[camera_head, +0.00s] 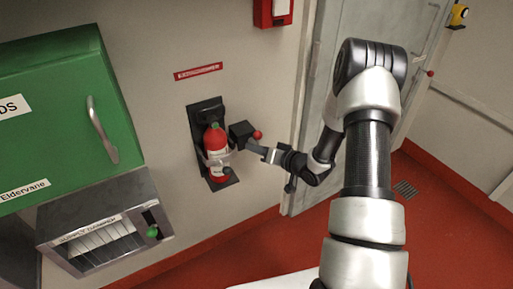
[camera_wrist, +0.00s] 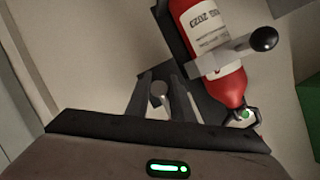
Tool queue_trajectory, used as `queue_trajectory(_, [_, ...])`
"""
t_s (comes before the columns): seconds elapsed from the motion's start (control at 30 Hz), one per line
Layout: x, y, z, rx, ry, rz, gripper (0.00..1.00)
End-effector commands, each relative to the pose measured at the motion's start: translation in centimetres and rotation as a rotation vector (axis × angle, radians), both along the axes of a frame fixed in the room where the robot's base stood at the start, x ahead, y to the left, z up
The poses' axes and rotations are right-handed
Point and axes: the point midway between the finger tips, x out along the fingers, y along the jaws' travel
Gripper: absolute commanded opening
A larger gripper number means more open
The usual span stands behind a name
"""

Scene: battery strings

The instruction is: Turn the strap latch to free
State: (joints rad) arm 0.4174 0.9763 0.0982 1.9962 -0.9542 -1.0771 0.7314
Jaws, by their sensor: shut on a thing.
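A red fire extinguisher (camera_head: 216,142) hangs upright in a dark wall bracket (camera_head: 203,110). A pale strap (camera_wrist: 221,57) crosses its body in the wrist view, with a black round knob (camera_wrist: 264,39) at one end. In the wrist view my gripper (camera_wrist: 161,90) is beside the extinguisher, its fingers closed about a small pale round-ended piece (camera_wrist: 158,91). Whether this piece is part of the strap latch I cannot tell. In the head view a dark block (camera_head: 240,131) and a red ball (camera_head: 257,135) show near my gripper, right of the extinguisher.
A green cabinet (camera_head: 60,110) with a bar handle is on the left, above a grey slotted unit (camera_head: 105,225) with a green knob. A grey door (camera_head: 330,120) stands to the right. A red sign (camera_head: 198,71) is above the bracket. The red floor (camera_head: 260,245) is open below.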

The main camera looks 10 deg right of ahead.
Motion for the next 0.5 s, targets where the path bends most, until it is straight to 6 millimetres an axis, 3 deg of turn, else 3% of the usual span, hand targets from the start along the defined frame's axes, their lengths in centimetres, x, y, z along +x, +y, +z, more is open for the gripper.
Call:
queue_trajectory(0.03, [0.53, -0.41, 0.76, 0.008, -0.016, -0.009, 0.0])
queue_trajectory(0.47, [0.58, -0.59, 0.78, 0.012, -0.015, -0.013, 0.0])
queue_trajectory(0.5, [0.58, -0.62, 0.78, 0.012, -0.015, -0.013, 0.28])
